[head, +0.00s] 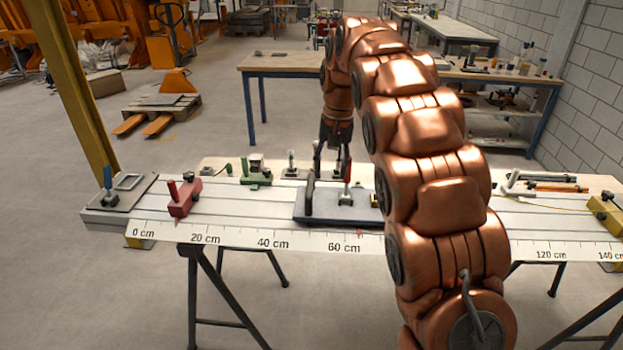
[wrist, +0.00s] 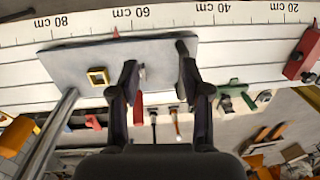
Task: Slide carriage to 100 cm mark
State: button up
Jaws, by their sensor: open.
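The carriage (head: 326,209) is a flat grey plate on the white grooved rail bed, with a black upright piece and a red-handled part on it. In the wrist view the carriage (wrist: 70,62) carries a yellow square frame (wrist: 98,76). Its red pointer (wrist: 116,32) stands a little past the 60 cm mark on the scale (head: 285,240). My gripper (head: 332,160) points down behind the carriage's left part. In the wrist view my gripper (wrist: 158,62) is open, its fingers over the plate, with a small pale piece between them. Contact cannot be told. My arm hides the 100 cm mark.
A red block (head: 184,196) sits on the bed near 15 cm. A yellow block (head: 606,212) is at the right end. A green clamp (head: 256,173) and other tools lie along the back edge. A metal rod (wrist: 50,128) crosses the wrist view's left side.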

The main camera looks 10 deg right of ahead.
jog(key=y, duration=0.1)
send_near(311, 182)
jog(key=s, duration=0.1)
jog(key=f, duration=0.1)
jog(key=shift+t, duration=0.3)
jog(key=shift+w+a+f+p, duration=0.25)
jog(key=shift+f+p, duration=0.15)
jog(key=shift+f, duration=0.95)
jog(key=shift+w+a+f+p, duration=0.2)
jog(key=shift+f+p, duration=0.25)
jog(key=shift+f, duration=0.9)
jog(key=shift+w+a+f+p, duration=0.15)
jog(key=shift+a+f+p, duration=0.2)
jog(key=shift+f, duration=0.95)
jog(key=shift+d, duration=0.1)
jog(key=shift+c, duration=0.4)
grip_shut()
